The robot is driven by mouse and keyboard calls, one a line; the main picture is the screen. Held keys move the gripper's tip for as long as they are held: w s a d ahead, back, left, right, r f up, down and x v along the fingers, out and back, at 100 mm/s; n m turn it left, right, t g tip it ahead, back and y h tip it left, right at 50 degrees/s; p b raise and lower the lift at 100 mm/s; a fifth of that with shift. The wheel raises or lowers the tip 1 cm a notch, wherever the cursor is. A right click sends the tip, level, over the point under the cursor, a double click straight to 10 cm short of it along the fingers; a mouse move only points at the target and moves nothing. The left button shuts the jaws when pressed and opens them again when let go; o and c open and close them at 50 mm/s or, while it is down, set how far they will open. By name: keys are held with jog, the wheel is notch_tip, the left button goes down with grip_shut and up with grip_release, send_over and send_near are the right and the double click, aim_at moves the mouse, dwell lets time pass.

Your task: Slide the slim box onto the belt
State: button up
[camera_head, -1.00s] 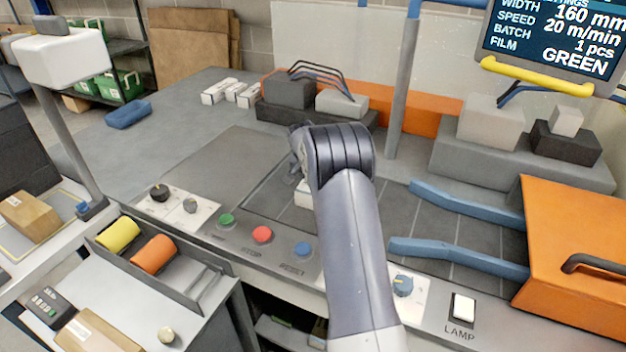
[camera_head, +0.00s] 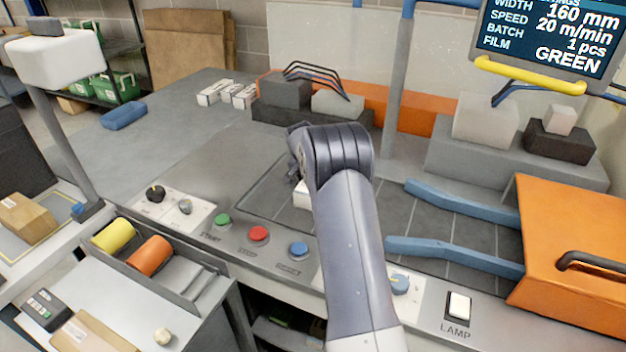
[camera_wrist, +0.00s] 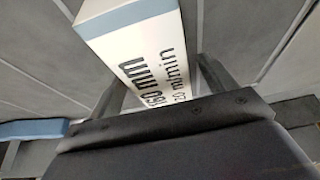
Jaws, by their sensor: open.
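The slim box is white with black printing that reads 160 mm and 20 m/min, and has a pale blue side; it shows in the wrist view (camera_wrist: 140,45). In the head view only a small white part of the slim box (camera_head: 301,195) shows, beside my arm. It lies on the dark, seamed belt (camera_head: 445,229). My gripper (camera_wrist: 160,80) is open, with one finger on each side of the box's near end. I cannot tell whether the fingers touch it.
Two blue guide rails (camera_head: 455,252) lead to an orange housing (camera_head: 565,250) on the right. Green, red and blue buttons line the front panel (camera_head: 265,262). Small white boxes (camera_head: 228,94) lie at the back left.

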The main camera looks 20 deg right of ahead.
jog(key=b+v, duration=0.1)
jog(key=v, duration=0.9)
jog(key=shift+s+a+r, duration=0.15)
jog(key=shift+r, duration=0.2)
jog(key=p+x, duration=0.1)
jog(key=x, duration=1)
jog(key=shift+r, duration=0.1)
